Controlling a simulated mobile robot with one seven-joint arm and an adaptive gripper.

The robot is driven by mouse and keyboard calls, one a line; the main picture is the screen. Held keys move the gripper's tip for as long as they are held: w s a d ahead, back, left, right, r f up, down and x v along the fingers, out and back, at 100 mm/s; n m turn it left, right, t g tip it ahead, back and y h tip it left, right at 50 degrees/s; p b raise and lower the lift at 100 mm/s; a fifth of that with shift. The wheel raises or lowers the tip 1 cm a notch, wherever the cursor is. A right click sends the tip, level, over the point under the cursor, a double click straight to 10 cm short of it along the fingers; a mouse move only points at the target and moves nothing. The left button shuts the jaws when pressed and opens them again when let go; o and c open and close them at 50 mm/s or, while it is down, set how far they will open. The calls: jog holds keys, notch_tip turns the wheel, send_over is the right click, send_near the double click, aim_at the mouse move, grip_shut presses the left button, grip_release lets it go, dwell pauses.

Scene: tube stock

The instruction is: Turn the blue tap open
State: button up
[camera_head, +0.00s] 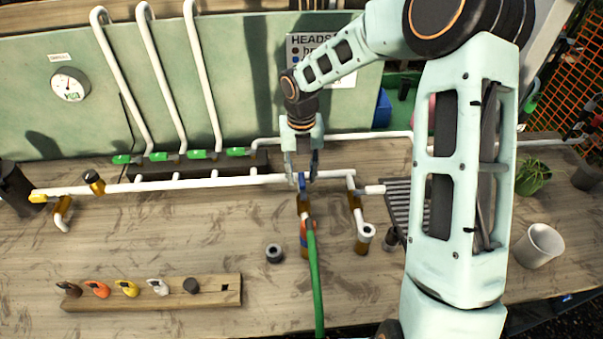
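The blue tap (302,183) sits near the right end of the white horizontal pipe (220,181), above a brass fitting. My gripper (301,172) points down directly over it. Its two fingers are apart, one on each side of the blue handle. I cannot tell whether either finger touches the handle. The fingers hide part of the tap and the pipe behind it. A green hose (315,280) with an orange and blue connector (306,232) runs from below the tap toward the front edge.
Green-handled valves (199,155) line the pipes at the back left. A wooden rack (150,294) with coloured handles lies at the front left. A loose black ring (274,253), a pipe elbow (365,236) and a white cup (538,245) stand on the bench.

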aim_at(302, 178)
notch_tip(302, 178, up, 12)
dwell(0.6)
